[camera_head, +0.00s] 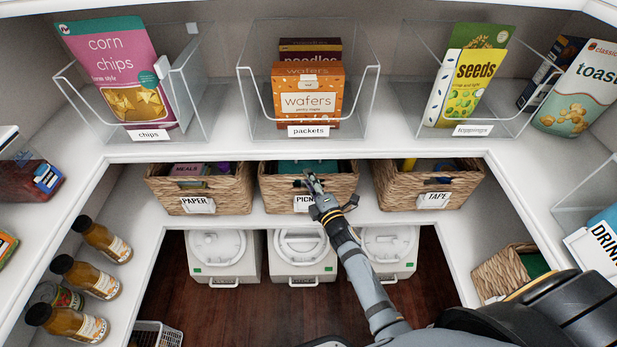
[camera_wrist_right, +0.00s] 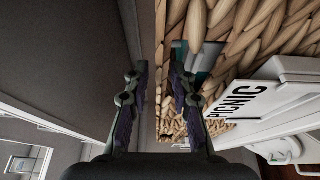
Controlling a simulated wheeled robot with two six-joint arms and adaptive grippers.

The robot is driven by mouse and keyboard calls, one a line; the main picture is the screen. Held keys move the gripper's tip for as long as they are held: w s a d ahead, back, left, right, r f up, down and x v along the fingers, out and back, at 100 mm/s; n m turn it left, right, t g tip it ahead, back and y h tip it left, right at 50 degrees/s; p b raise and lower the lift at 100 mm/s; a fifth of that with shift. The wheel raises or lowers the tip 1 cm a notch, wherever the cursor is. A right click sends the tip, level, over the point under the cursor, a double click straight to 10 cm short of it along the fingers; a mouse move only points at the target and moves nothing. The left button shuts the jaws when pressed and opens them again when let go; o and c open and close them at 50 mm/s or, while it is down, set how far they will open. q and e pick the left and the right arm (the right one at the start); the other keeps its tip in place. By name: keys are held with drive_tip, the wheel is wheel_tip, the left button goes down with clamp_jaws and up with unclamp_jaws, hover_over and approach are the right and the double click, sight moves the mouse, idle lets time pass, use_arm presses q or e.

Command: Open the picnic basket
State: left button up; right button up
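The picnic basket (camera_head: 275,188) is the middle of three woven baskets on the lower shelf, with a white label, partly covered, on its front. Teal contents show inside it. My right gripper (camera_head: 311,181) reaches in from below to its front rim, near the label. In the right wrist view the gripper (camera_wrist_right: 158,95) is open, its two dark fingers apart. The woven basket (camera_wrist_right: 240,40) and its PICNIC label (camera_wrist_right: 240,100) fill the right side there, close to one finger. I cannot tell whether they touch. My left gripper is out of view.
The paper basket (camera_head: 225,190) and tape basket (camera_head: 440,188) stand on either side. Clear bins of packets (camera_head: 372,90) and others stand on the shelf above. White lidded containers (camera_head: 222,262) are below. Jars (camera_head: 100,240) line the left shelf.

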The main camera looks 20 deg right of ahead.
drive_tip(key=shift+w+a, duration=0.1)
drive_tip(key=shift+w, duration=0.5)
drive_tip(key=shift+c, duration=0.3)
clamp_jaws()
drive_tip(key=shift+f, duration=0.1)
